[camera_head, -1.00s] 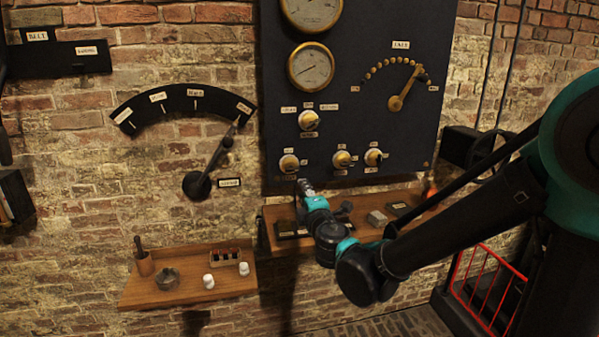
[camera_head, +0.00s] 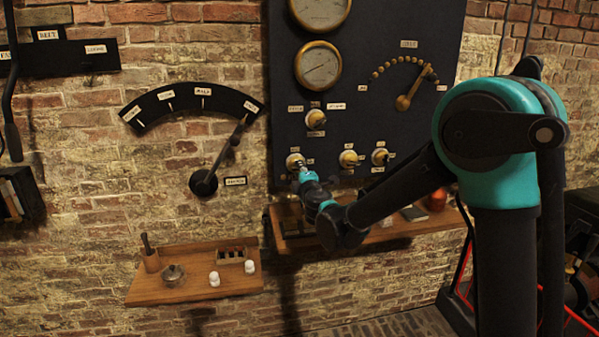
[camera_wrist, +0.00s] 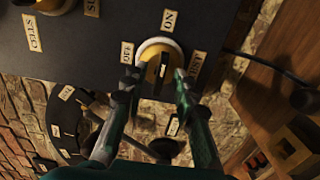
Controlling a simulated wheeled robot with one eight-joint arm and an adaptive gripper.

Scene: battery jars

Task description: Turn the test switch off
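The test switch (camera_head: 295,160) is a round brass-yellow knob with a pale rim, low on the left of the dark panel. In the wrist view the switch (camera_wrist: 163,66) shows a dark grip bar with a pale line, roughly upright in the picture. The ON label (camera_wrist: 169,20) is above it, the OFF label (camera_wrist: 127,52) to its left and the TEST label (camera_wrist: 197,63) to its right. My gripper (camera_wrist: 158,76) is open, one finger on each side of the bar with visible gaps. In the head view my gripper (camera_head: 303,172) partly covers the switch's lower edge.
Other similar knobs (camera_head: 348,159) sit to the right and one above (camera_head: 316,119). A wooden shelf (camera_head: 400,229) is below the panel. A large lever (camera_head: 219,160) with a curved scale is on the brick wall at left. A smaller shelf (camera_head: 190,290) holds small items.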

